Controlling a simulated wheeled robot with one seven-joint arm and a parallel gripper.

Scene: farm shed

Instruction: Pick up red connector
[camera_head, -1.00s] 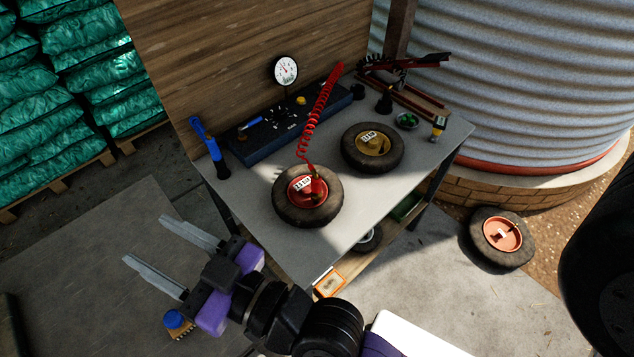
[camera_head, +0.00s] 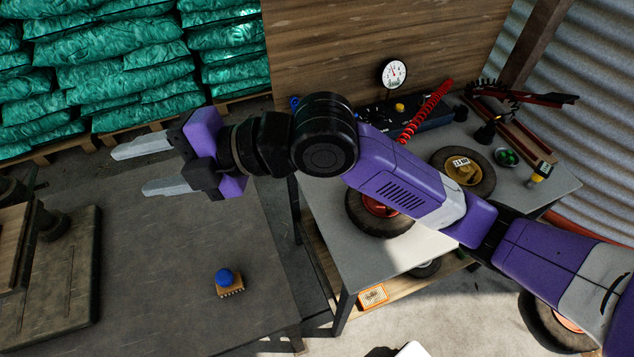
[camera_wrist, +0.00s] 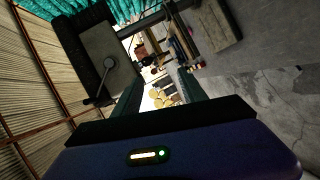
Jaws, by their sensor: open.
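My gripper (camera_head: 150,166) is open and empty, its two long grey fingers pointing left above the floor and the dark table. It is well away from the workbench. A red coiled hose (camera_head: 425,112) rises from the bench, and its lower end is hidden behind my arm. I cannot make out a separate red connector in the head view now. A tyre with a red hub (camera_head: 378,207) sits on the workbench, partly covered by my arm. In the wrist view the fingers frame a distant, cluttered part of the shed, with no red connector distinguishable.
The workbench (camera_head: 345,265) also holds a dark blue panel, a gauge (camera_head: 393,74), a tyre with a yellow hub (camera_head: 463,171) and a green-filled bowl (camera_head: 507,157). A blue-knobbed brush (camera_head: 225,281) lies on the dark table (camera_head: 190,310). Green sacks (camera_head: 110,65) are stacked behind.

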